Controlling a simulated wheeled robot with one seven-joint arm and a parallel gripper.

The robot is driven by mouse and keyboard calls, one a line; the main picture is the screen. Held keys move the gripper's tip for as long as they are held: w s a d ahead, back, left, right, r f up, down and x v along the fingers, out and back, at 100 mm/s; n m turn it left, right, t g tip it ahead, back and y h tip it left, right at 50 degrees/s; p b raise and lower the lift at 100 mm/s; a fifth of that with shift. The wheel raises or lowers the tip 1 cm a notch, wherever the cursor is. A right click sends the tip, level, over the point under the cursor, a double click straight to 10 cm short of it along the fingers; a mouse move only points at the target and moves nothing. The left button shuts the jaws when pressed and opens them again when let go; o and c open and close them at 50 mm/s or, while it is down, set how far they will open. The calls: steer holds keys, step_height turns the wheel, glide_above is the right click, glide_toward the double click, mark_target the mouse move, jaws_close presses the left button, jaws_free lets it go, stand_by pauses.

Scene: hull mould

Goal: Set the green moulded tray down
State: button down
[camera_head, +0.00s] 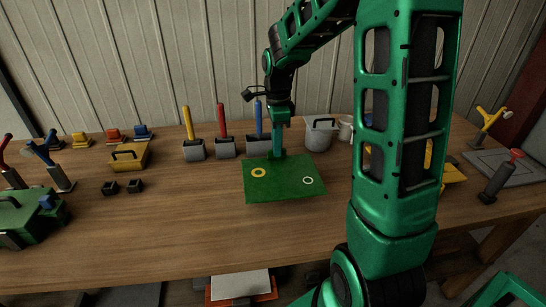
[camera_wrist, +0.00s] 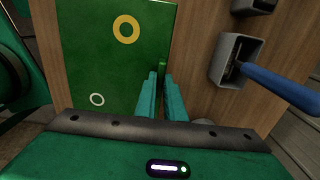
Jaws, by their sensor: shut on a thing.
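The green moulded tray (camera_head: 284,184) is a flat green panel with a yellow ring on its left and a white ring on its right. It lies level, at or just over the middle of the wooden bench; I cannot tell whether it touches the wood. My gripper (camera_head: 278,153) points down at its back edge. In the wrist view the tray (camera_wrist: 105,65) fills the upper left. The fingers of my gripper (camera_wrist: 162,88) are closed on a small green upright piece at its edge. The tray's underside is hidden.
Grey holders with yellow, red and blue (camera_head: 258,125) handles stand just behind the tray. A grey pot (camera_head: 319,134) stands behind right. The bench (camera_head: 190,225) is clear in front and left of the tray.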

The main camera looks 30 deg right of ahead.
steer(key=shift+f, duration=2.05)
steer(key=c, duration=1.8)
jaws_free()
steer(key=shift+c, duration=0.2)
step_height(320, 180, up, 12)
steer(key=shift+f, duration=0.2)
steer(key=shift+s+r, duration=0.1)
steer(key=shift+r, duration=0.25)
